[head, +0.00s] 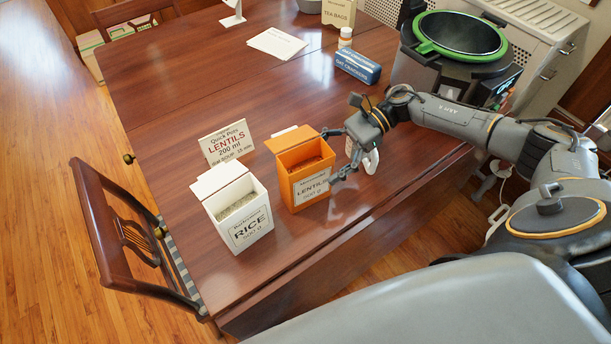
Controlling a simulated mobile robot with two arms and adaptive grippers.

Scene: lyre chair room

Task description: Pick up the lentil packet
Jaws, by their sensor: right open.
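The lentil packet is an orange open-topped box (290,184) with a white label reading "LENTILS 500 g" and its lid flap raised. It stands upright on the wooden table, and dark contents show inside. My right gripper (335,155) is just to the right of the packet, with its fingers apart and pointing toward it. One finger is close to the packet's right front edge; I cannot tell whether it touches. My left gripper is not in view.
A white rice box (239,210) stands left of the packet, close to it. A lentils sign (227,141) stands behind. A blue box (358,67), white bottle (345,38), tea bags box (339,12) and green-rimmed pot (430,78) are farther back. A chair (100,220) stands left.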

